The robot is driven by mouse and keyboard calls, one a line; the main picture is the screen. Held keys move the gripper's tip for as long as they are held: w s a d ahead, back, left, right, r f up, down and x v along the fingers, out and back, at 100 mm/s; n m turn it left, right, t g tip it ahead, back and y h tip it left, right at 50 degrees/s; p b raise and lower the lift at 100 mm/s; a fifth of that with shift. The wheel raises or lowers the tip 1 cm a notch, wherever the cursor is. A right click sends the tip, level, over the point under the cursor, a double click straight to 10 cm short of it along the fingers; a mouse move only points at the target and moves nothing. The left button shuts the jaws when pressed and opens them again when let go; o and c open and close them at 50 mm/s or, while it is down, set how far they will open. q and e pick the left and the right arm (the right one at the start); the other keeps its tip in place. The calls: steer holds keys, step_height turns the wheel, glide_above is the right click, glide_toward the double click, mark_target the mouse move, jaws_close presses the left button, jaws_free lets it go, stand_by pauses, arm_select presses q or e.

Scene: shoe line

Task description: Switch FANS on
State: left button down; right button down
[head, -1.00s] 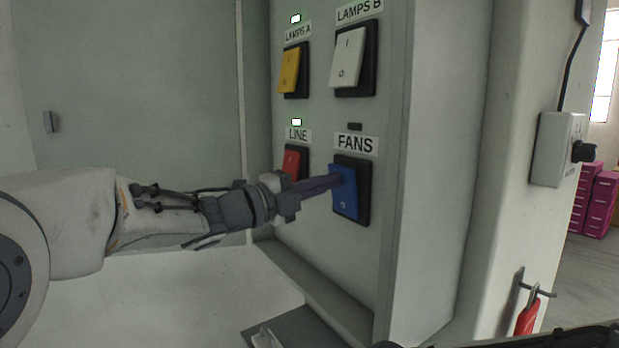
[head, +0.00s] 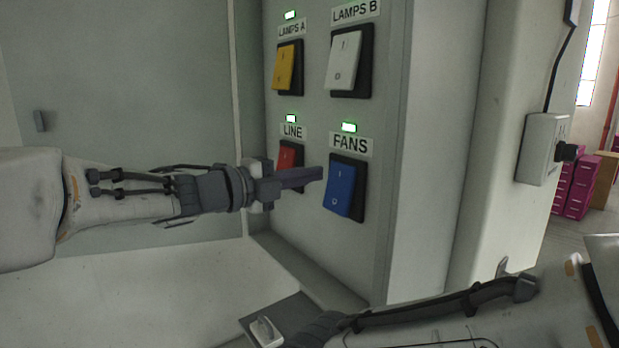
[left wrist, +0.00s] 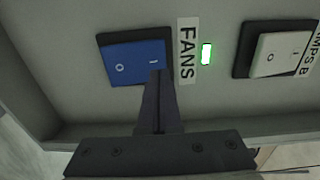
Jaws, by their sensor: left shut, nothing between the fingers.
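The FANS switch is a blue rocker (head: 340,190) in a black frame on the grey panel, under the FANS label (head: 351,145). The small lamp (head: 349,127) above that label is lit green. The rocker's I end, at the top, looks pressed in. My left gripper (head: 320,173) is shut and empty, its tips just off the rocker's upper left. In the left wrist view the fingers (left wrist: 158,78) overlap the I end of the blue rocker (left wrist: 132,62); I cannot tell there whether they touch. The right gripper's fingers do not show.
The panel also holds yellow LAMPS A (head: 285,68), white LAMPS B (head: 344,62) and red LINE (head: 287,156) switches. LINE is partly behind my left gripper. A grey box with a black knob (head: 567,152) is at the right. My right arm crosses the lower right.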

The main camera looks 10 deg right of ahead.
arm_select(q)
steer(key=r+b+v, duration=0.2)
steer(key=b+v, duration=0.1)
steer(key=v, duration=0.6)
steer(key=shift+a, duration=0.2)
steer(key=shift+s, duration=0.15)
